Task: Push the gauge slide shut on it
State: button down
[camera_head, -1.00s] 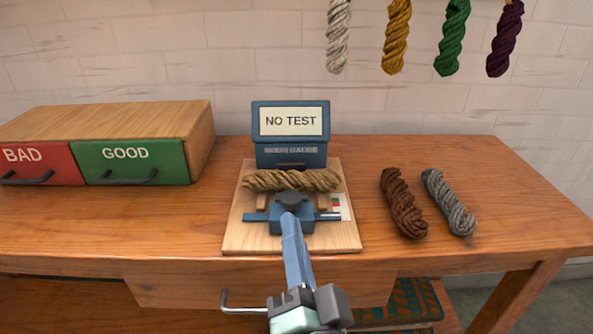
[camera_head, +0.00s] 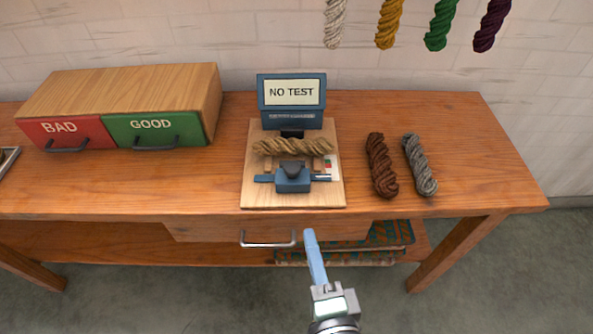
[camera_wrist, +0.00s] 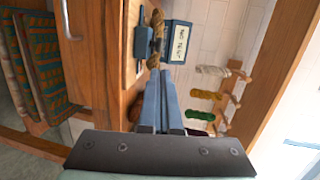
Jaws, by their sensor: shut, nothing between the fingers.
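The skein gauge stands on a wooden board (camera_head: 253,197) on the table. Its blue screen box (camera_head: 291,101) reads NO TEST. A tan twisted skein (camera_head: 275,148) lies across the gauge in front of the box. The blue slide (camera_head: 292,183), with a dark knob on top, sits just in front of the skein; I cannot tell if they touch. My gripper (camera_head: 309,233) is shut and empty, in front of the table edge and apart from the slide. In the wrist view, my gripper (camera_wrist: 161,75) points toward the gauge, whose screen box (camera_wrist: 179,42) shows beyond.
A brown skein (camera_head: 381,166) and a grey skein (camera_head: 420,165) lie right of the gauge. Red BAD (camera_head: 66,130) and green GOOD (camera_head: 155,128) drawers stand at the left. A table drawer handle (camera_head: 267,243) sticks out near my gripper. Several skeins hang on the wall.

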aim_at(294, 174)
jog(key=shift+w, duration=0.1)
dwell(0.3)
jog(key=x, duration=1.3)
jog(key=shift+w+f+p, duration=0.15)
jog(key=shift+w+p, duration=0.2)
jog(key=shift+w, duration=0.05)
